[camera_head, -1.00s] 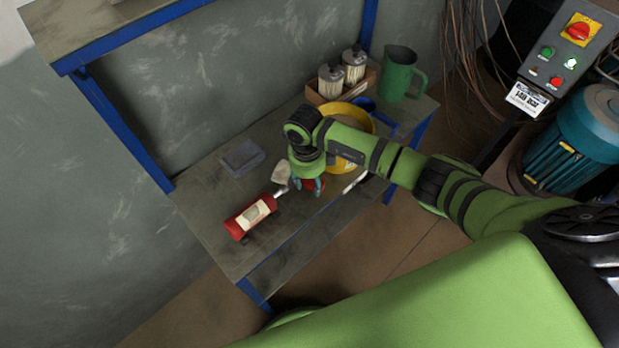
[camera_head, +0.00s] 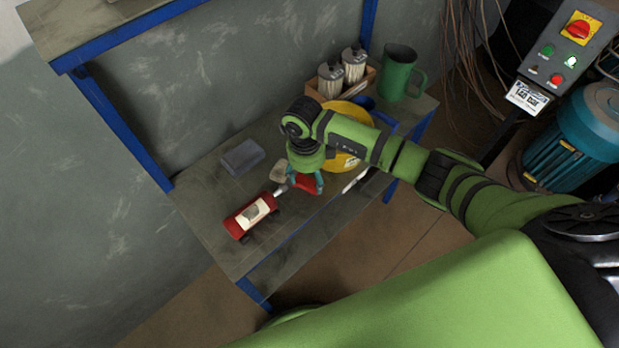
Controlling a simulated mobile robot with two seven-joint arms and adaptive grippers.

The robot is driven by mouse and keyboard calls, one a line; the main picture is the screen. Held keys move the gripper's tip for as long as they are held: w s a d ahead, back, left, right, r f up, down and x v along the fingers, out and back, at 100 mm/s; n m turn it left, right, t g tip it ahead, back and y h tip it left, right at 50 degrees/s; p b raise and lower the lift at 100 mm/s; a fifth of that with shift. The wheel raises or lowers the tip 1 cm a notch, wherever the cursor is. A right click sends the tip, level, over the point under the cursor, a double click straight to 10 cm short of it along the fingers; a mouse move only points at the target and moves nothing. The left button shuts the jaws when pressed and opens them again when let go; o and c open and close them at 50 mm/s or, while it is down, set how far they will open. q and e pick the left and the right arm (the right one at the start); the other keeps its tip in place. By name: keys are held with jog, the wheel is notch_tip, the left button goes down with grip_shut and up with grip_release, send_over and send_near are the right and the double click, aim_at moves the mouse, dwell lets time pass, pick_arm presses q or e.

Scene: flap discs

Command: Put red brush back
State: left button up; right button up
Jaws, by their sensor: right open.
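The red brush (camera_head: 306,184) lies on the grey bench, mostly under my right gripper. Its red part shows between the fingers, and a pale, bristle-like part (camera_head: 279,172) shows just left of them. My right gripper (camera_head: 305,182) points down over the brush and is open, with its teal fingertips on either side of the red part. Whether the fingers touch it cannot be told. The wrist hides some of the brush. My left gripper is not in view.
A red bottle-like tool with a pale label (camera_head: 238,222) lies at the bench's front left. A grey block (camera_head: 238,158) lies behind it. A yellow bowl (camera_head: 357,118), a wooden box with jars (camera_head: 369,84) and a green jug (camera_head: 397,75) stand behind and right of the gripper.

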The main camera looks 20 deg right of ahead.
aim_at(307, 183)
notch_tip(307, 183, up, 10)
jog(key=b, duration=0.1)
jog(key=shift+w+a, duration=0.15)
jog(key=shift+a, duration=0.05)
dwell(0.4)
